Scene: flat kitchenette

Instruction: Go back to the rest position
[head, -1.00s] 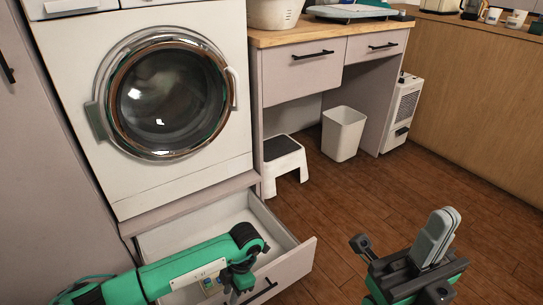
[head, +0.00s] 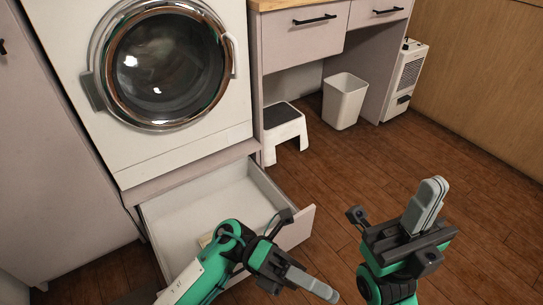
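My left gripper (head: 318,289) is low in the head view, in front of the open drawer under the washing machine. Its grey fingers lie together, pointing right and down, with nothing visible between them. My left arm covers part of the drawer front. My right gripper (head: 430,203) is at the lower right above the wooden floor. Its grey fingers point up, pressed together, and hold nothing that I can see.
A step stool (head: 284,124) and a white bin (head: 345,101) stand behind. The floor (head: 490,200) at the right is clear.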

